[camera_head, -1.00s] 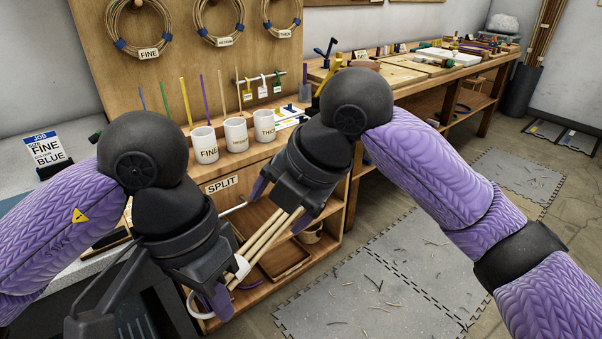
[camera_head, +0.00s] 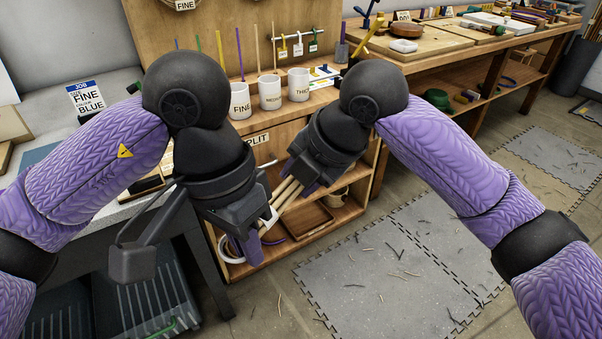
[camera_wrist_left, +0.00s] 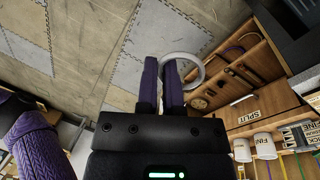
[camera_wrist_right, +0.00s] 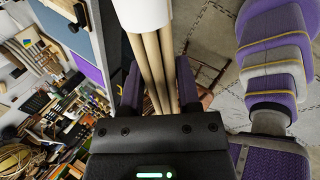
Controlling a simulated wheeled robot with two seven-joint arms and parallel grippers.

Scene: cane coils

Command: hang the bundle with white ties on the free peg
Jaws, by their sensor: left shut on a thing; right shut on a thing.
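My right gripper (camera_head: 294,184) is shut on a bundle of several pale cane rods (camera_head: 287,193). A broad white band (camera_wrist_right: 141,12) wraps the rods in the right wrist view. In the head view white shows at their lower left end (camera_head: 268,216), beside my left gripper (camera_head: 254,247). The left gripper is shut, with a white ring (camera_wrist_left: 197,72) at its fingertips; its fingers partly hide the ring. I cannot tell whether the ring joins the rods. Both grippers are in front of the bench's open shelf. I cannot make out a free peg.
White cups (camera_head: 270,91) with thin sticks stand on the bench below the pegboard (camera_head: 165,38). A small tag rail (camera_head: 299,38) is behind them. A job card (camera_head: 86,98) stands at left. A wooden tray (camera_head: 308,221) sits on the shelf. The floor mat (camera_head: 385,265) has scattered scraps.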

